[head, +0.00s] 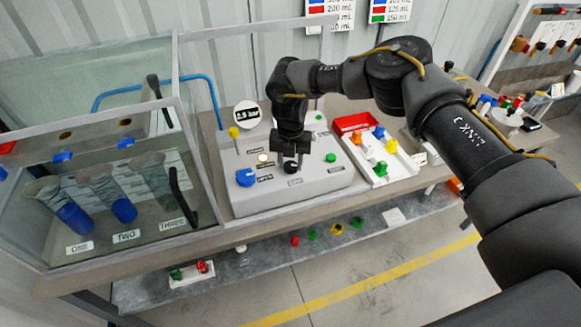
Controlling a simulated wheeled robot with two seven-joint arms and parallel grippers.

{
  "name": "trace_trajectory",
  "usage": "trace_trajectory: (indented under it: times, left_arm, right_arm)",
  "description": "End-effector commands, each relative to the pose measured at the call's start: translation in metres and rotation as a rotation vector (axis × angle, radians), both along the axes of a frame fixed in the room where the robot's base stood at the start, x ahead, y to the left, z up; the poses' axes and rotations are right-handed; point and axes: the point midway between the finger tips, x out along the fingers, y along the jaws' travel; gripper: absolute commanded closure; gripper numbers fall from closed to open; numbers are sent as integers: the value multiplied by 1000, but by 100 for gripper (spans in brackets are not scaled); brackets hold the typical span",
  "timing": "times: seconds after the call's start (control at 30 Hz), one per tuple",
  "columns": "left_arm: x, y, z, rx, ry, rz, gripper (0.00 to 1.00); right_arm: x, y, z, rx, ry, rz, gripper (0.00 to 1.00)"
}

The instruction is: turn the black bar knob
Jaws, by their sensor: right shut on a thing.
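The black bar knob (291,167) sits on the sloping top of the grey control box (318,184), near its front middle. It is partly hidden by my right gripper (291,160), which reaches down onto it from above. The right gripper is shut on the knob. The knob's exact angle is too small to tell. A blue knob (245,177) is to its left, and a green button (331,157) is to its right. A round gauge reading 2.5 bar (247,114) stands behind. My left gripper is not in view.
A glass-walled case (120,150) with blue-filled beakers stands at the left. A white tray (396,165) with coloured valve parts and a red bin (353,123) are at the right. Several small parts lie on the lower shelf (290,255).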

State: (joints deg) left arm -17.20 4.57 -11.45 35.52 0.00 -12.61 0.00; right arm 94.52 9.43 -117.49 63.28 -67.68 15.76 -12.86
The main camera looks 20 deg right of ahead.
Motion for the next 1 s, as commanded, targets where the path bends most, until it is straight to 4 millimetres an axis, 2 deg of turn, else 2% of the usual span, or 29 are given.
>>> trace_trajectory:
  times: [0.03,0.4,1.0]
  left_arm:
    - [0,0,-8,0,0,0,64]
    - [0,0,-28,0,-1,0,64]
    - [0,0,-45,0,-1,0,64]
  right_arm:
    - [1,0,-3,1,-4,41,84]
    - [1,0,-2,0,-3,393,84]
    - [1,0,0,-1,-2,962,84]
